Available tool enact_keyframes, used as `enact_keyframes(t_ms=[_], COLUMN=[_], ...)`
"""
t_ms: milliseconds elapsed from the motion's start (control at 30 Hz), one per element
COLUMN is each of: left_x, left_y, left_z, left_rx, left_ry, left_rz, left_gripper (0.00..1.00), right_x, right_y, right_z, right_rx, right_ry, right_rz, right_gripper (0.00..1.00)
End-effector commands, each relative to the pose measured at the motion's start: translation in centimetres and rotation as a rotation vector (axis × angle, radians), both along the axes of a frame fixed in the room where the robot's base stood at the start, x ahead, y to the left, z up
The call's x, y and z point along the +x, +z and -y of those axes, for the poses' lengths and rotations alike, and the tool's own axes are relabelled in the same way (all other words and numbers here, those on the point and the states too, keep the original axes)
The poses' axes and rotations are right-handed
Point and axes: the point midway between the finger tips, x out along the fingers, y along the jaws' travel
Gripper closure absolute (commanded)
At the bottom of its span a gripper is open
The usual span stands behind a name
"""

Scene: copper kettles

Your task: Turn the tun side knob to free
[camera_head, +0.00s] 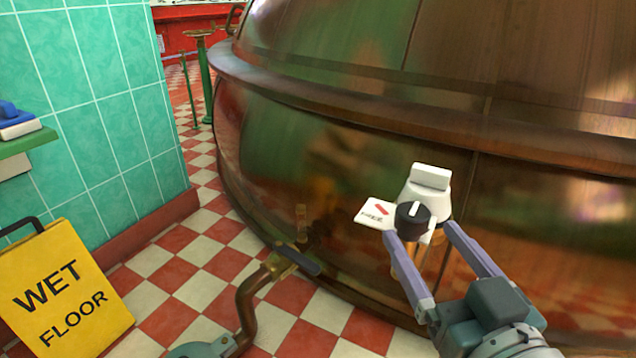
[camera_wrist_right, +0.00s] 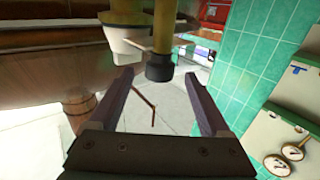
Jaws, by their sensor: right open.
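The side knob (camera_head: 413,217) is black and round, with a white pointer line running roughly up in the head view. Beside it a white plate (camera_head: 375,214) reads FREE under a red mark, left of the pointer line. A white housing (camera_head: 427,188) stands behind the knob against the copper tun (camera_head: 340,160). My right gripper (camera_head: 421,234) is open, its fingertips apart just below the knob. In the right wrist view the black knob (camera_wrist_right: 160,68) shows between the open fingertips of my right gripper (camera_wrist_right: 158,76); contact cannot be told. My left gripper does not show.
A bronze pipe with a dark-handled tap (camera_head: 283,262) rises left of the knob. A yellow wet floor sign (camera_head: 62,288) stands at lower left, near a green tiled wall (camera_head: 100,110).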

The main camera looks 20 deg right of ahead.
Motion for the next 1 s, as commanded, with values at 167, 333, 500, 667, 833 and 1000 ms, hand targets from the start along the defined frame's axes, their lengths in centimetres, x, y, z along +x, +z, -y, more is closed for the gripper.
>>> enact_keyframes(t_ms=[167, 333, 500, 667, 833, 1000], left_x=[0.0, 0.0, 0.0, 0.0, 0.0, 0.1], left_y=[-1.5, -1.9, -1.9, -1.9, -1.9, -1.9], left_z=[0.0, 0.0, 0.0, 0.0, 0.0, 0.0], left_rx=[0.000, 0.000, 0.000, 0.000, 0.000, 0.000], left_ry=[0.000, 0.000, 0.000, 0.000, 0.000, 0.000], left_rz=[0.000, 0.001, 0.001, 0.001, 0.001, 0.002], left_gripper=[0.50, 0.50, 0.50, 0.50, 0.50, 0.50], right_x=[3.1, 4.4, 4.7, 4.6, 4.6, 4.6], right_y=[-0.3, -0.2, -0.1, 0.0, -0.1, -0.1], right_z=[0.7, 0.9, 1.0, 1.0, 1.0, 1.0], right_rx=[0.000, 0.001, 0.000, 0.000, 0.000, 0.000], right_ry=[-0.001, 0.000, 0.000, 0.000, 0.000, 0.000], right_rz=[0.004, -0.001, -0.001, -0.001, -0.001, -0.001], right_gripper=[0.19, 0.19, 0.19, 0.23, 0.42, 0.61])
